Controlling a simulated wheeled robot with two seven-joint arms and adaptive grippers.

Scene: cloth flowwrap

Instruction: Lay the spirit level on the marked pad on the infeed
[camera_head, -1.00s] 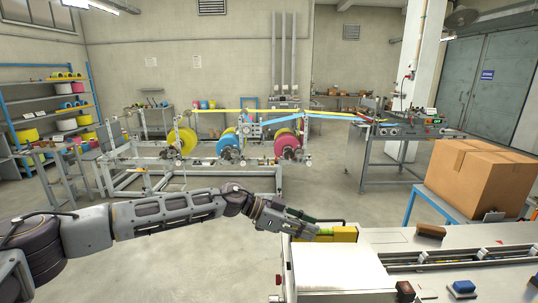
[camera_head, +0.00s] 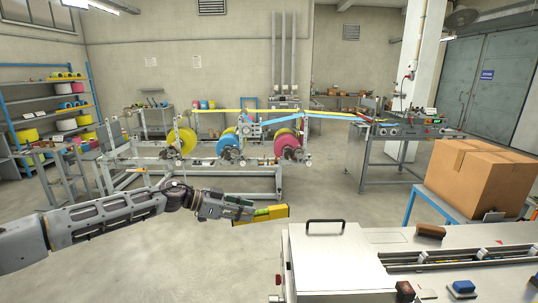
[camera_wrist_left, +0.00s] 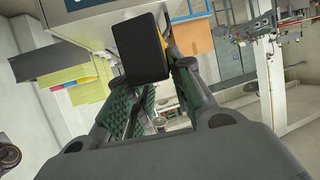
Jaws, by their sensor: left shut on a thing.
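The spirit level (camera_head: 272,213) is yellow with a greenish part near the gripper. My left gripper (camera_head: 246,212) is shut on it and holds it in the air, left of the white machine top and apart from it. In the left wrist view, the level's dark end (camera_wrist_left: 140,48) sticks out beyond the fingers of my left gripper (camera_wrist_left: 160,100). The infeed machine (camera_head: 400,238) stands at the lower right. I cannot clearly make out a marked pad on it. My right gripper is not in view.
A white cover (camera_head: 340,262) with a black handle (camera_head: 325,222) forms the machine's near left part. A brown block (camera_head: 431,231) and a blue block (camera_head: 463,287) lie on the machine. A cardboard box (camera_head: 478,175) stands behind it. Open floor lies left of the machine.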

